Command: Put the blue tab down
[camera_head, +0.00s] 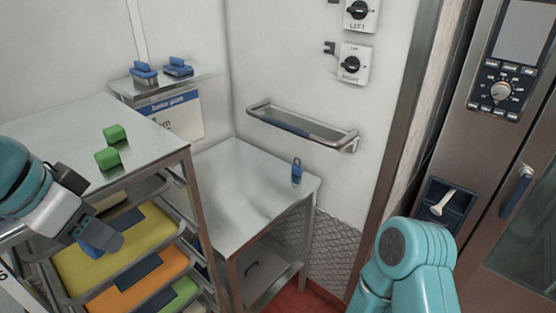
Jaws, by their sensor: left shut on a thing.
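My left gripper (104,241) is at the lower left, beside the front of the tray rack. It is shut on a small blue tab (92,251), mostly hidden behind the dark fingers. The tab shows in front of the yellow tray; I cannot tell whether it touches the tray. Another small blue piece with a loop on top (297,172) stands upright on the steel table near the right wall. My right arm shows at the lower right, but its gripper is out of view.
Two green blocks (110,148) sit on the rack's steel top (75,120). Yellow (140,240) and orange (150,280) trays are below. Blue-handled items (145,72) lie on a wall shelf. The steel table (235,190) is mostly clear, under a wall rail (300,127).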

